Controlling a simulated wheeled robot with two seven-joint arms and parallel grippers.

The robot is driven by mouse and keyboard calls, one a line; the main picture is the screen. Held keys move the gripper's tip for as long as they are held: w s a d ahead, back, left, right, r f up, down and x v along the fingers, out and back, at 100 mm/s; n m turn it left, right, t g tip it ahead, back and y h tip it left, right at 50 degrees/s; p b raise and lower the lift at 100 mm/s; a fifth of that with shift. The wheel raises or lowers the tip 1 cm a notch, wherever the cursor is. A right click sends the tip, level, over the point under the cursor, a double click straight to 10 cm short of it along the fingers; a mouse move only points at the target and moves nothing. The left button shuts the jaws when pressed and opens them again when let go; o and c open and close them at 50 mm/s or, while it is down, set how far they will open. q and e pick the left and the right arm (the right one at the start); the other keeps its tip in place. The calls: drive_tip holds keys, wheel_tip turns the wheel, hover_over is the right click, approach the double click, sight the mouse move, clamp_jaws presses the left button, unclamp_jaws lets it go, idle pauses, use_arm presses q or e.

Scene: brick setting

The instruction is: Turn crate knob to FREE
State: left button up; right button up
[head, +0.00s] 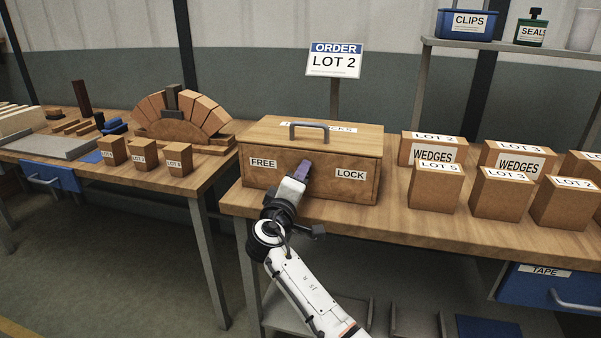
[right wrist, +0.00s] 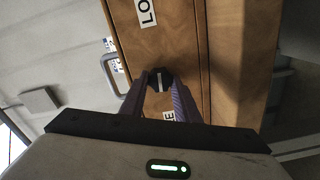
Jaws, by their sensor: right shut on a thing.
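The wooden crate (head: 325,193) stands on the right-hand bench, with a FREE label (head: 263,163) at the left of its front and a LOCK label (head: 350,174) at the right. My right gripper (head: 303,169) reaches the crate front between the labels and hides the knob in the head view. In the right wrist view, the dark round knob (right wrist: 160,80) sits between the two purple fingers, which are shut on it. Its pale mark lies along the line between the labels; I cannot tell which end points. My left gripper is not in view.
A grey handle (head: 309,126) tops the crate lid. Several brick and wedge boxes (head: 433,186) stand close to the right. An order sign (head: 334,61) rises behind. The left bench (head: 212,170) holds a brick arch (head: 183,112), with a gap between the benches.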

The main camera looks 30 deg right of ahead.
drive_tip(key=shift+f+n, duration=0.25)
drive_tip(key=shift+n, duration=0.05)
drive_tip(key=o, duration=1.1)
drive_tip(key=shift+c, duration=0.2)
drive_tip(key=shift+r, duration=0.15)
drive_tip(key=v, duration=1)
drive_tip(key=shift+a, duration=0.15)
drive_tip(key=shift+s, duration=0.1)
